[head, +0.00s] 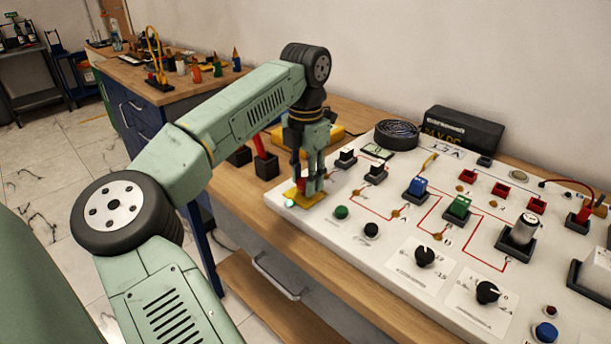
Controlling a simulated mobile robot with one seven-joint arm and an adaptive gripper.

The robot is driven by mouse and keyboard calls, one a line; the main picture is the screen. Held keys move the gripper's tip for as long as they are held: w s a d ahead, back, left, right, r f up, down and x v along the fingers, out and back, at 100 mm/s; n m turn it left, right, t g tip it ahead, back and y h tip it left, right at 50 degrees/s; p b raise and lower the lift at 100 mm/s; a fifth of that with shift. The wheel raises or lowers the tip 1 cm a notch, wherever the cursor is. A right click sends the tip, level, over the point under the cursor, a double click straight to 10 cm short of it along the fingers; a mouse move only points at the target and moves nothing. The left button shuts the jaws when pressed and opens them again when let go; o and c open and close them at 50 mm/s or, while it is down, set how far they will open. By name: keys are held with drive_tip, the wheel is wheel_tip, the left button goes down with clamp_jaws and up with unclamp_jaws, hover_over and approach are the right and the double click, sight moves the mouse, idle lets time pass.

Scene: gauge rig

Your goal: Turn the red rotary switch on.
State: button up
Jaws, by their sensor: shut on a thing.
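The red rotary switch (301,183) shows as a small patch of red at the left corner of the white panel (385,262), on a yellow plate (303,199). My gripper (312,188) points down over the yellow plate, and its fingers are shut on the red switch. The fingers hide most of the switch, so its turned position cannot be told. A pale green round lamp or button (289,203) sits just left of the yellow plate.
Black rotary knobs (425,256), a green button (341,212), a blue connector (417,188) and a green connector (457,208) stand on the panel. Behind are a coiled black hose (397,134) and a black power box (462,133). A red-handled lever (262,155) stands left of my gripper.

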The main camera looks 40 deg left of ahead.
drive_tip(key=shift+w+r, duration=0.1)
drive_tip(key=o, duration=1.2)
drive_tip(key=shift+c, duration=0.2)
wheel_tip(320, 180, up, 12)
idle(0.3)
